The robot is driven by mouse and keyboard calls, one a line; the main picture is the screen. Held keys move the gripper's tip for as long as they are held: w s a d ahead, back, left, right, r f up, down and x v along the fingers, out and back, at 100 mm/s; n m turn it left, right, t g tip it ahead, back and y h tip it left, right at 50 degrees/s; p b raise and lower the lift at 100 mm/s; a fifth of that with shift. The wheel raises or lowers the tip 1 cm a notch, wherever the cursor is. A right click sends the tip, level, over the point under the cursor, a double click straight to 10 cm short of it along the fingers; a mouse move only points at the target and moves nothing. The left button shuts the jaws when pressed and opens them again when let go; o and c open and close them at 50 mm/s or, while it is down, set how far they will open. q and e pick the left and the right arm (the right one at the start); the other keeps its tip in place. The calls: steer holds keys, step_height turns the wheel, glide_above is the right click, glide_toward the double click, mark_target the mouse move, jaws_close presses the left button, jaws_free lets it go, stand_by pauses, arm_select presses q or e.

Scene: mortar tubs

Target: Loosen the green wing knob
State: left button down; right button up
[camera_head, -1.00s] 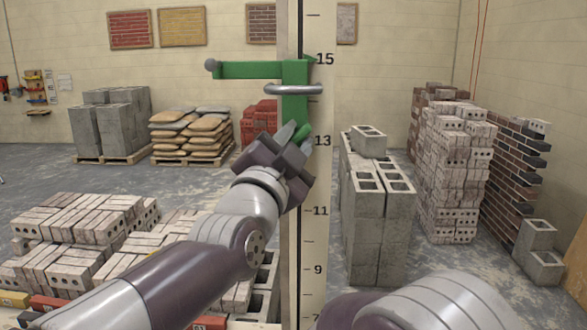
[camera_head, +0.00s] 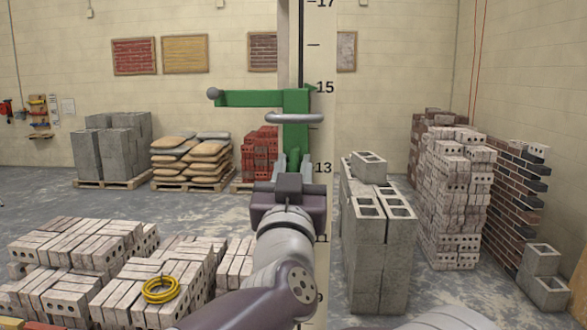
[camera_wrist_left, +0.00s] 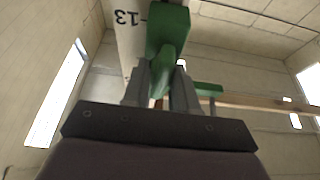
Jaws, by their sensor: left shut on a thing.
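A green bracket (camera_head: 252,98) with a grey handle (camera_head: 294,118) sits on the upright cream board with number marks (camera_head: 318,205), level with about the 15 mark. The green wing knob (camera_wrist_left: 163,62) is at the bracket's lower end, in the upper middle of the left wrist view. My left gripper (camera_head: 293,163) points upward below the bracket, its two grey fingers on either side of the knob and shut on it. The fingers also show in the left wrist view (camera_wrist_left: 163,80). The fingers hide much of the knob in the head view. My right gripper is out of view.
Brick stacks (camera_head: 85,250) with a yellow coil (camera_head: 160,290) stand at the lower left. Grey blocks (camera_head: 380,235) stand close to the board's right, with more brick stacks (camera_head: 455,190) beyond. Bagged pallets (camera_head: 190,160) are at the back. Open floor lies between.

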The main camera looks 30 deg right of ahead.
arm_select(q)
steer(key=shift+n, duration=0.4)
steer(key=c, duration=0.9)
jaws_free()
steer(key=shift+s+a+f, duration=0.1)
steer(key=shift+s+f, duration=0.05)
steer(key=shift+s, duration=0.05)
steer(key=b+v, duration=0.5)
steer(key=v, duration=0.7)
steer(key=shift+s, duration=0.1)
